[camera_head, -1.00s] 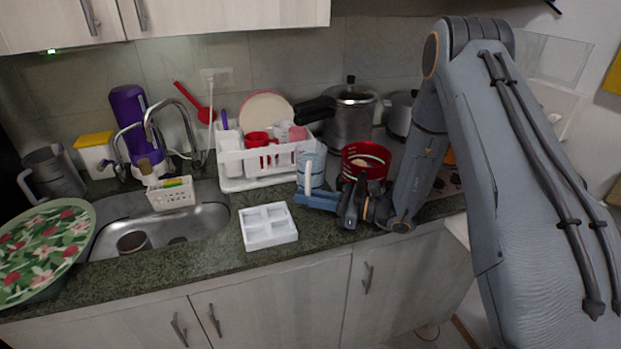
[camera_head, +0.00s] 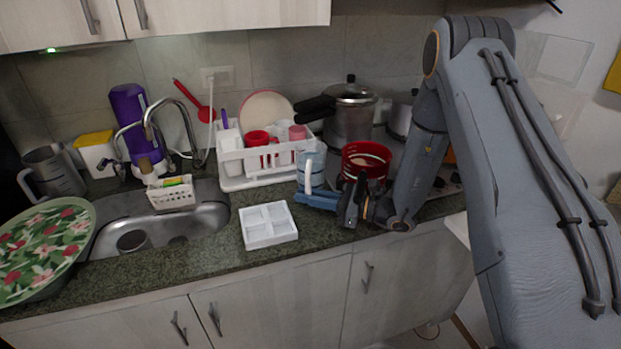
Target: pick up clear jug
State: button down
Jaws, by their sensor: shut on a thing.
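The clear jug (camera_head: 318,163) looks pale blue with a white upright handle. It stands about upright on the counter area, just right of the white dish rack. My gripper (camera_head: 318,199) comes in from the right, with its blue fingers low at the jug, and is shut on it. The exact contact is partly hidden, and I cannot tell whether the jug's base is off the counter.
A red pot (camera_head: 366,151) is close behind my gripper. The dish rack (camera_head: 236,183) is to the left, with a white divided tray (camera_head: 268,243) in front. Pressure cookers (camera_head: 351,118) stand behind. Some counter near the front edge is clear.

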jog(key=shift+r, duration=0.3)
